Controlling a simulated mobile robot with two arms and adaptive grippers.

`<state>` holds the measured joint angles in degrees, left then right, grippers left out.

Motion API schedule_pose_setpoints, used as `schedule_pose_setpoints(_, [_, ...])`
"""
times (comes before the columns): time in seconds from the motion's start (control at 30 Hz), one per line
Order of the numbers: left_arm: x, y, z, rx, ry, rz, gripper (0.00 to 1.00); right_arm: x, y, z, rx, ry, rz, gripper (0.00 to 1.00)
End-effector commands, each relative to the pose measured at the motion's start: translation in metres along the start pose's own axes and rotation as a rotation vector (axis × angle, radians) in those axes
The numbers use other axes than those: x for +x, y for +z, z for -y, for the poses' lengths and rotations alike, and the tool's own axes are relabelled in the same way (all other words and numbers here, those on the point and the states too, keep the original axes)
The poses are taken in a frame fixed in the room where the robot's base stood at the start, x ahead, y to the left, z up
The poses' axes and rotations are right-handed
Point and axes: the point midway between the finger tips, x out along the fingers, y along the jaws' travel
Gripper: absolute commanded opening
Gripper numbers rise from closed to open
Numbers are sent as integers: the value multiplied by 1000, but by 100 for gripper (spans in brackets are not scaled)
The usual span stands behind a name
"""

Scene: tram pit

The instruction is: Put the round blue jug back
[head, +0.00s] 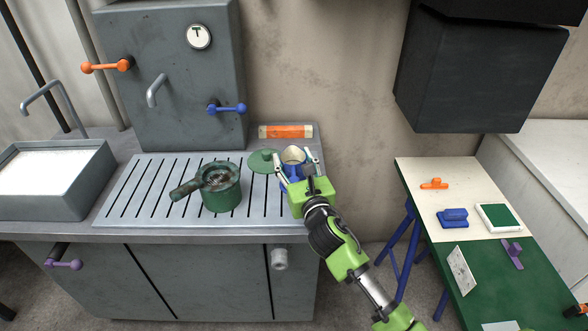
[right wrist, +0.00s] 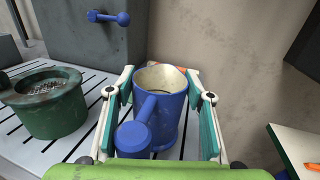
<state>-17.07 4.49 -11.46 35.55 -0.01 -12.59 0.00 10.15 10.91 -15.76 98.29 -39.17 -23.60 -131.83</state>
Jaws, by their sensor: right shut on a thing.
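The round blue jug (head: 290,169) is at the right end of the slotted metal drainboard (head: 118,213), its cream inside showing from above. In the right wrist view the jug (right wrist: 174,112) is upright, its blue round-ended handle (right wrist: 134,136) toward my wrist. My right gripper (head: 298,170) is shut on the jug, with one finger on each side of its body, as the right wrist view (right wrist: 160,85) also shows. Whether the jug's base touches the drainboard is hidden. My left gripper is not in view.
A green pot (head: 222,196) with a handle stands left of the jug. A green lid (head: 264,161) lies just behind. A grey machine (head: 180,90) with orange and blue levers and a spout rises at the back. A table (head: 420,175) with small items stands right.

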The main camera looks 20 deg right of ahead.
Motion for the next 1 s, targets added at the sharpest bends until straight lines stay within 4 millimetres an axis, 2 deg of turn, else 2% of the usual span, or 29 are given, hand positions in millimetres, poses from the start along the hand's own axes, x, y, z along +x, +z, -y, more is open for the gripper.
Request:
schedule_pose_setpoints(0.1, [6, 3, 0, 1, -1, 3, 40, 4, -21, 1, 5, 0, -2, 17])
schedule_pose_setpoints(0.2, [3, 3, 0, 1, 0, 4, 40, 4, -28, 1, 3, 0, 0, 17])
schedule_pose_setpoints(0.6, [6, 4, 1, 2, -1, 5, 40, 4, -34, 1, -1, 1, 2, 17])
schedule_pose_setpoints(0.63, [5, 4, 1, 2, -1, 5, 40, 4, -35, 1, -1, 0, -1, 53])
schedule_pose_setpoints(0.67, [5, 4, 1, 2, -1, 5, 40, 4, -35, 1, -1, 0, -1, 61])
schedule_pose_setpoints(0.7, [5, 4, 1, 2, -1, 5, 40, 4, -35, 1, 0, 0, -1, 65])
schedule_pose_setpoints(1.0, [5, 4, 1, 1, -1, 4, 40, 4, -35, 1, 0, 0, -1, 65])
